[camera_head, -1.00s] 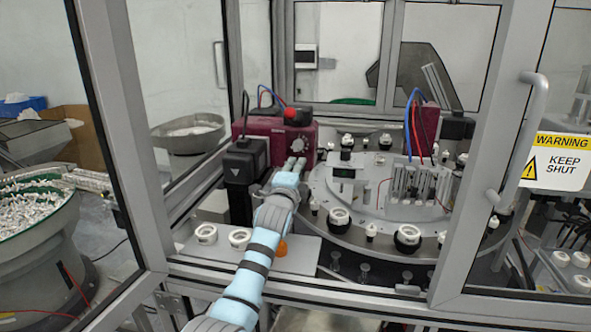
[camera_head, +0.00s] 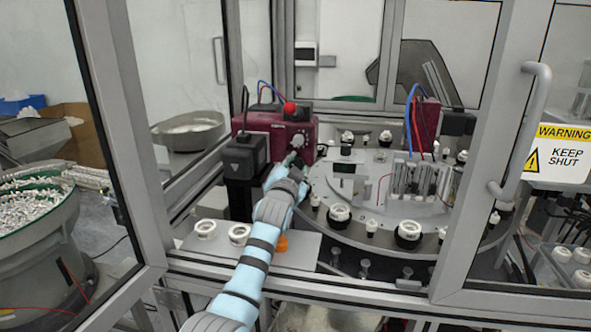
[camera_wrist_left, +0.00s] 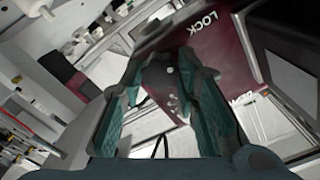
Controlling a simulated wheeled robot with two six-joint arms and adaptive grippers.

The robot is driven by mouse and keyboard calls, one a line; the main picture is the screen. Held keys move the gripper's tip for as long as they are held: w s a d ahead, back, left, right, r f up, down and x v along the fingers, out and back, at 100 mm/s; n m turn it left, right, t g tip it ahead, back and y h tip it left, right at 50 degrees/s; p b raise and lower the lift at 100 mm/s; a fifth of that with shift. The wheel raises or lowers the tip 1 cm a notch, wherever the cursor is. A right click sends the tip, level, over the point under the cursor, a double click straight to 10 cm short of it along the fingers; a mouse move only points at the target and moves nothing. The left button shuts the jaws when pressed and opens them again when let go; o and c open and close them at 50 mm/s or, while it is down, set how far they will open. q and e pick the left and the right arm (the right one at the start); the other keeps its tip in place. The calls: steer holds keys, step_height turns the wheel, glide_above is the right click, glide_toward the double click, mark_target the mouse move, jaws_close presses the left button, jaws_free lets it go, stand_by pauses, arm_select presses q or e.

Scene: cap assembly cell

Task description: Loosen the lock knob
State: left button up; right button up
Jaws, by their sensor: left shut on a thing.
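The dark red unit (camera_head: 262,130) stands inside the cell, with a pale round dial (camera_head: 298,141) on its front. My left gripper (camera_head: 292,164) is at the lower front of this unit, just below the dial. In the left wrist view its two teal fingers (camera_wrist_left: 165,95) stand apart, closed around a dark grey part, the lock knob (camera_wrist_left: 158,76), which is largely hidden in the head view. The word LOCK is printed on the dark red panel (camera_wrist_left: 212,45) beyond the fingers. My right gripper is not in view.
The round turntable (camera_head: 375,195) with several white and black parts lies right of my gripper. A plate (camera_head: 290,262) with white rings and an orange piece (camera_head: 282,244) lies under my arm. Door frames (camera_head: 130,130) and a door handle (camera_head: 530,130) bound the opening.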

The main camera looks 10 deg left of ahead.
mark_target(299, 126)
arm_select(q)
steer(key=n, duration=0.3)
steer(key=shift+f+n+b, duration=0.15)
steer(key=shift+n+b, duration=0.15)
steer(key=shift+b, duration=0.05)
steer(key=shift+n+b, duration=0.35)
steer(key=shift+n, duration=1.55)
steer(key=o, duration=1.2)
steer(key=shift+c, duration=0.2)
step_height(299, 126, up, 10)
steer(key=shift+r, duration=0.1)
